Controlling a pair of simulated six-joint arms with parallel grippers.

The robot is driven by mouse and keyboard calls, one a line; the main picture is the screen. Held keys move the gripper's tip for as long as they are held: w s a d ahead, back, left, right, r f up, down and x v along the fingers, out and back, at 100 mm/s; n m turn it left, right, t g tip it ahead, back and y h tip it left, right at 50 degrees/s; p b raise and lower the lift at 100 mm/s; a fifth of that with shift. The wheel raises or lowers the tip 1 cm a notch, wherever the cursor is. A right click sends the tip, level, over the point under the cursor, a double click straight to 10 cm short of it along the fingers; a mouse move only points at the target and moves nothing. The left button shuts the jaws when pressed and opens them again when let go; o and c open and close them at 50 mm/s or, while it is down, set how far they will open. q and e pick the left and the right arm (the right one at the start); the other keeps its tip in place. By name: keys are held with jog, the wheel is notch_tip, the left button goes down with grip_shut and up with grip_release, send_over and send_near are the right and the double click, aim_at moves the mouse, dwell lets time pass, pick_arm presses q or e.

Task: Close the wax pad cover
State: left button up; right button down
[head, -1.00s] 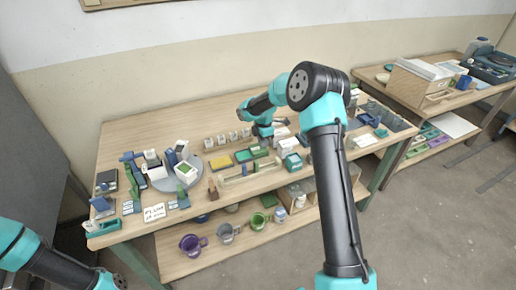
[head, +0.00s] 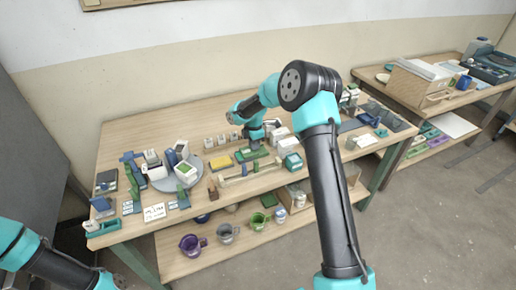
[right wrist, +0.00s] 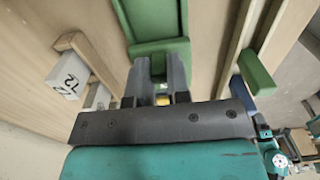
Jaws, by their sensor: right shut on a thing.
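The green wax pad case (head: 253,156) lies near the middle of the table under my right gripper (head: 251,147). In the right wrist view its flat green panel with a raised rim (right wrist: 155,18) fills the top middle. My right gripper (right wrist: 158,72) is shut on the green edge nearest it, which I take to be the cover's. The fingers hide the gripped part, and I cannot tell how far the cover stands open. My left arm shows at the lower left of the head view, with its gripper out of view.
A yellow pad (head: 221,162) lies left of the green case. Small white numbered blocks (right wrist: 68,75) stand behind it. A wooden rack (head: 248,175) runs along the front, with a green block (right wrist: 257,73). White boxes (head: 280,136) and a teal box (head: 293,161) stand at right.

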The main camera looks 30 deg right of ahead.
aim_at(249, 151)
jog(key=shift+w+a, duration=0.1)
jog(key=shift+a, duration=1.15)
jog(key=c, duration=1.2)
grip_release()
jog(key=shift+o, duration=0.2)
jog(key=shift+r, duration=0.1)
notch_tip(249, 151, up, 7)
